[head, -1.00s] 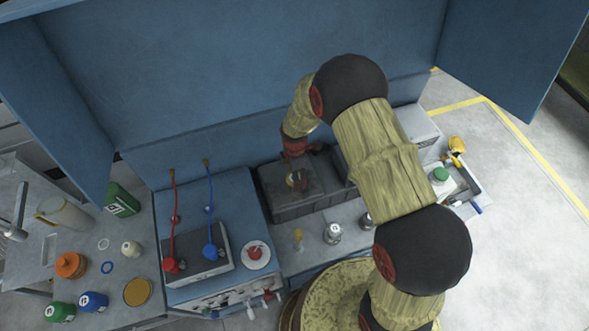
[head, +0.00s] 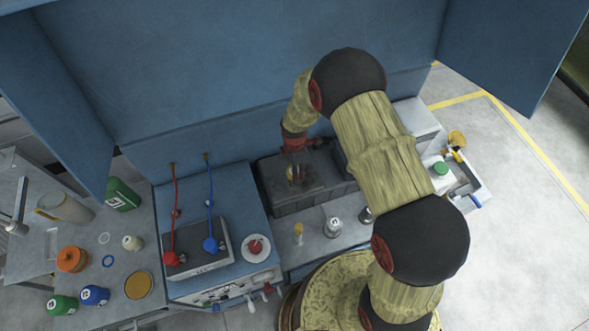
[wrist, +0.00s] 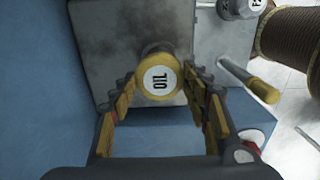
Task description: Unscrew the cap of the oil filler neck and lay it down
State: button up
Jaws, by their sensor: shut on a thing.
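The oil filler cap (wrist: 157,80) is round and yellow with a white top marked OIL. It sits on the grey housing in the wrist view. My gripper (wrist: 158,88) has its yellow-padded fingers on both sides of the cap, shut on it. In the head view my gripper (head: 293,160) points down at the yellow cap (head: 292,175) over the dark grey box (head: 318,203). The neck under the cap is hidden, so I cannot tell how far the cap is unscrewed.
A rod with a yellow tip (wrist: 262,90) stands close right of the fingers. The blue cabinet wall (head: 240,80) rises behind. A silver-capped item (head: 332,227) stands in front of the dark box.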

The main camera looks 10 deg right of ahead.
jog(key=c, duration=0.3)
jog(key=n, duration=0.2)
jog(key=shift+n+b, duration=0.3)
jog(key=shift+b, duration=0.1)
jog(key=shift+n, duration=1.3)
jog(key=shift+f+n+b, duration=0.1)
jog(key=shift+n+b, duration=0.4)
jog(key=shift+n, duration=0.5)
jog(key=n, duration=0.3)
jog(key=shift+n+b, duration=0.3)
jog(key=n+b, duration=0.1)
jog(key=n, duration=0.3)
jog(key=shift+s+n, duration=0.15)
jog(key=shift+n, duration=0.25)
